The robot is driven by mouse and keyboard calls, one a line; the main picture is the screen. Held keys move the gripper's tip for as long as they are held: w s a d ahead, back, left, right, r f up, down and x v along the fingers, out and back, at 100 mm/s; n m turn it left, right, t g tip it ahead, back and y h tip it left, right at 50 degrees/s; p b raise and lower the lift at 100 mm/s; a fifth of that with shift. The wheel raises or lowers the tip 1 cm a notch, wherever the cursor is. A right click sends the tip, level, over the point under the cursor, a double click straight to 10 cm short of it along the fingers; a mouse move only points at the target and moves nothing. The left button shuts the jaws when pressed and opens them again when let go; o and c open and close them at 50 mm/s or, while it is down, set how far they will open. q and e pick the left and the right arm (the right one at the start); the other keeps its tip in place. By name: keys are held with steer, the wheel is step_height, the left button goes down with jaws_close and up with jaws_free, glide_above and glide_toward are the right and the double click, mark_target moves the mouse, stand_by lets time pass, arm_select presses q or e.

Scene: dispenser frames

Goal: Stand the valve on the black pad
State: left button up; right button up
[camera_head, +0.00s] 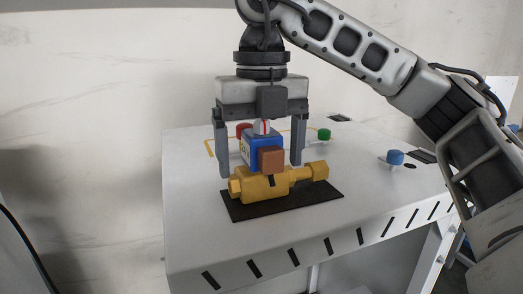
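The valve has a yellow body (264,187) with hexagonal ends, a blue block (256,146) on top and a brown box on its front. It stands upright on the black pad (290,207), its yellow body lying along the pad. My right gripper (260,168) points straight down over the valve. Its two fingers are wide apart, one on each side of the blue block, with visible gaps to it. The palm hangs above the valve's top. My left gripper is not in view.
The white table (215,245) has slots along its front edge. Behind the valve are a red knob (243,130), a green knob (323,134) and yellow corner markings. A blue knob (395,157) is at the right. The table's front left is clear.

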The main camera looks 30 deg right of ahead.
step_height(320, 180, up, 12)
steer(key=shift+r+p, duration=0.15)
steer(key=shift+p, duration=0.65)
stand_by(0.3)
